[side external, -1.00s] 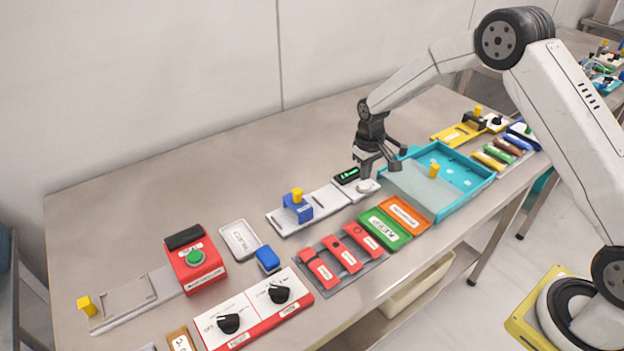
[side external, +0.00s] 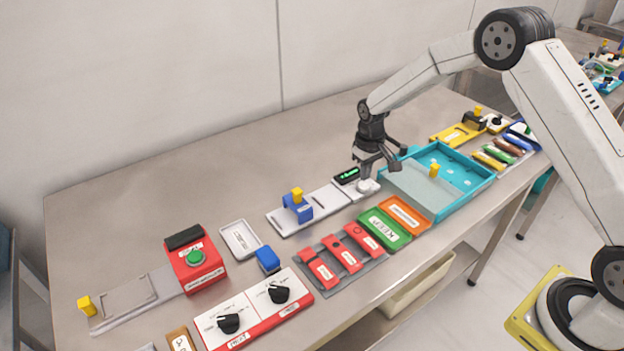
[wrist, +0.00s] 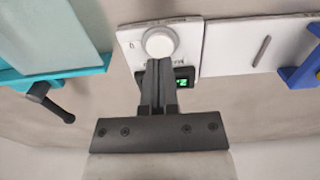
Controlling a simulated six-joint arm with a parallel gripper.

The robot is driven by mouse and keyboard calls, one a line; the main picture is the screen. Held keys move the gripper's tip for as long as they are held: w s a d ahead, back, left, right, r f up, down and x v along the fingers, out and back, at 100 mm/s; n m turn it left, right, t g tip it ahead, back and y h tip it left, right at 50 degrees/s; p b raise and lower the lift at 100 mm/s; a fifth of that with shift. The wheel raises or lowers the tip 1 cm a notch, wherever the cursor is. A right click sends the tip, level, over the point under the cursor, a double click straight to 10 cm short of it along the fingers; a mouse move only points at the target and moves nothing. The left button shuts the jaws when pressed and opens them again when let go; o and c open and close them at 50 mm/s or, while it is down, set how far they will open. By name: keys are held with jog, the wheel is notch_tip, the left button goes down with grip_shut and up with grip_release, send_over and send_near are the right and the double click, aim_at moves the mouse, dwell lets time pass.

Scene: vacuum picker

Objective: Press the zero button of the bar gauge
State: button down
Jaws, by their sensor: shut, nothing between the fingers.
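The bar gauge (side external: 322,201) is a long white bar with a blue slider (side external: 297,208) topped by a yellow knob. At its right end are a dark display (side external: 347,176) with green digits and a round white zero button (side external: 369,187). In the wrist view the zero button (wrist: 160,42) sits right at my fingertips, and the display (wrist: 184,78) is partly hidden behind the fingers. My gripper (side external: 366,178) is shut and empty, pointing down at the button. The tips overlap the button's edge in the wrist view (wrist: 159,62); I cannot tell whether they touch it.
A teal tray (side external: 490,176) stands close to the right of the gauge. Green (side external: 384,228) and orange (side external: 405,216) boxes lie in front. Several red pieces (side external: 341,255) lie nearer on a grey base. The table behind the gauge is clear.

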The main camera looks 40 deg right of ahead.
aim_at(365, 187)
jog(key=shift+f, duration=1.2)
dwell(0.5)
jog(key=shift+r, duration=3.05)
jog(key=shift+s+a+r, duration=0.15)
jog(key=shift+s+r, duration=0.1)
jog(key=shift+s, duration=0.1)
jog(key=s+a+r+t, duration=0.1)
jog(key=s+a+r, duration=0.1)
jog(key=s, duration=0.9)
jog(key=s+a+r+t, duration=0.1)
jog(key=s+a+r, duration=0.1)
jog(key=s, duration=1)
jog(key=shift+a+r+t, duration=0.3)
jog(key=shift+a+r, duration=0.05)
jog(key=shift+r, duration=0.5)
